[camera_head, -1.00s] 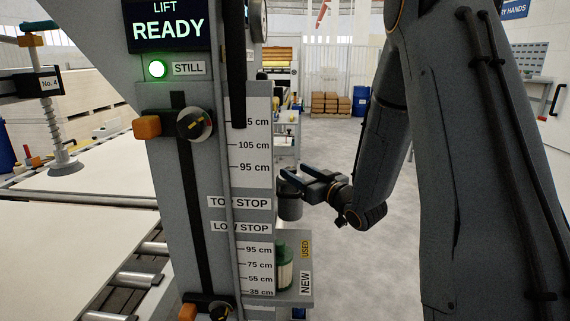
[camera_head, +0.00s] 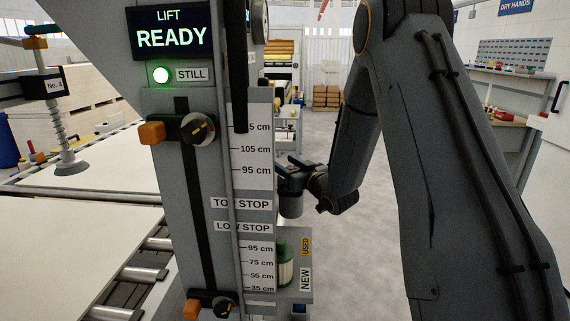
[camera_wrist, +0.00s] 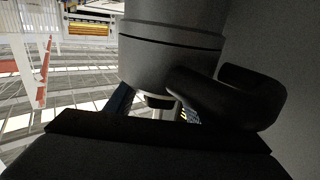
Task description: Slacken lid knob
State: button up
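A grey filter canister (camera_head: 291,204) hangs on the right side of the lift column, and it fills the top of the wrist view (camera_wrist: 170,50). A small dark knob-like part (camera_wrist: 158,102) shows under the canister's seam in the wrist view. My gripper (camera_head: 289,165) is at the canister's top in the head view, its two fingers apart. In the wrist view, bluish finger parts show on either side of the small part. I cannot tell whether they touch it. The lid knob is not clear in the head view.
A dark bent pipe (camera_wrist: 240,97) stands beside the canister. Below it, a green-topped container (camera_head: 285,265) sits on a shelf marked USED and NEW. The lift column (camera_head: 170,220) carries dial knobs (camera_head: 198,130) and a READY display (camera_head: 171,31). Grey floor lies open behind.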

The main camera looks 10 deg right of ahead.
jog(key=c, duration=1)
jog(key=shift+n+y, duration=0.3)
jog(key=shift+y, duration=0.1)
jog(key=n+g+y, duration=0.1)
jog(key=n+g+y+b, duration=0.1)
jog(key=y, duration=0.1)
jog(key=shift+s+a+n+y, duration=0.2)
jog(key=shift+a+n+y, duration=0.1)
jog(key=shift+a, duration=0.05)
jog(key=shift+s+a+n+g+y+b, duration=0.15)
jog(key=shift+n+g+y+b, duration=0.1)
jog(key=shift+n+g+y, duration=0.4)
jog(key=shift+s+a+n+g+y+b, duration=0.15)
jog(key=shift+a+n+g+y+b, duration=0.1)
jog(key=shift+n+g+y, duration=0.4)
jog(key=shift+s+a+n+g+y+b, duration=0.15)
jog(key=shift+n+g+y+b, duration=0.2)
jog(key=shift+g+y, duration=0.35)
jog(key=o, duration=1.1)
jog(key=shift+d, duration=0.1)
